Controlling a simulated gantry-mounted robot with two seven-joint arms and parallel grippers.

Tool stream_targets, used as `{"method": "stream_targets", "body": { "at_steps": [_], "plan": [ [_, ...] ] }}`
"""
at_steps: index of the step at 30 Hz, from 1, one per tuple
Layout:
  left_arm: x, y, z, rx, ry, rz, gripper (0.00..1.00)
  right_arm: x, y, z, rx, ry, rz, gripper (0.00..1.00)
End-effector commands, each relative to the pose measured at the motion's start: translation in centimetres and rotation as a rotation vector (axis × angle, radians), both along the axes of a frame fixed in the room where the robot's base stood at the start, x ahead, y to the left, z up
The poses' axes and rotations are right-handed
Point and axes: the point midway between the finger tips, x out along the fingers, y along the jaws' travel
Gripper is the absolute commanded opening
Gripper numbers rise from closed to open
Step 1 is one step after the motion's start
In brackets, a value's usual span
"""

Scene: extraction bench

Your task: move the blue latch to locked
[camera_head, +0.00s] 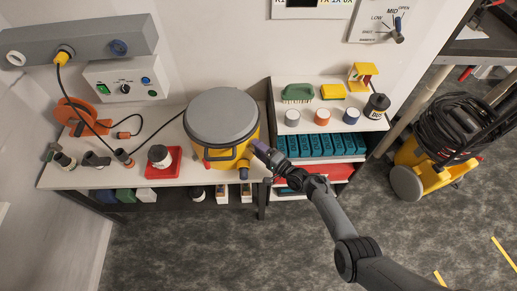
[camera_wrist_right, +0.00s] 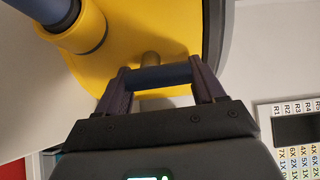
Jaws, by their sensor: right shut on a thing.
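The yellow drum (camera_head: 246,135) with a grey lid (camera_head: 222,115) stands on the white bench. My right gripper (camera_head: 260,148) is at the drum's right front side. In the right wrist view, its two dark fingers (camera_wrist_right: 155,85) are shut on a blue bar, the blue latch (camera_wrist_right: 157,78), in front of the yellow drum wall (camera_wrist_right: 120,42). A short round metal stub (camera_wrist_right: 150,58) shows just behind the bar. In the head view my gripper hides the latch. My left gripper is in neither view.
A blue tube in a yellow collar (camera_wrist_right: 86,38) sits close to the held bar; the collar also shows at the drum's front (camera_head: 244,172). A shelf with teal boxes (camera_head: 330,145) stands right of the drum. A red tray (camera_head: 170,170) lies to the left.

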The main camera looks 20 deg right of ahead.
Motion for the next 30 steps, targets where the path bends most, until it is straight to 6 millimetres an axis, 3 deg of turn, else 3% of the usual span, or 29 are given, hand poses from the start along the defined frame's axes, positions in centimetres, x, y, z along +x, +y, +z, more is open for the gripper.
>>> {"method": "stream_targets", "body": {
  "at_steps": [20, 21, 25, 30],
  "plan": [
    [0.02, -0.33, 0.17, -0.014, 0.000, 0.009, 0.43, 0.04, -0.04, -0.01, 0.061, 0.030, 0.000, 0.38],
    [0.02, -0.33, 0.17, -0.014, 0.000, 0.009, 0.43, 0.04, -0.03, 0.00, 0.061, 0.030, 0.000, 0.72],
    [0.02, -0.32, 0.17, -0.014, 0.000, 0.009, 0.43, 0.03, -0.04, -0.01, 0.060, 0.029, 0.000, 0.89],
    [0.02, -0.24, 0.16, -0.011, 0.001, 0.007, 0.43, 0.03, -0.04, -0.03, 0.059, 0.029, 0.000, 0.89]
  ]
}}
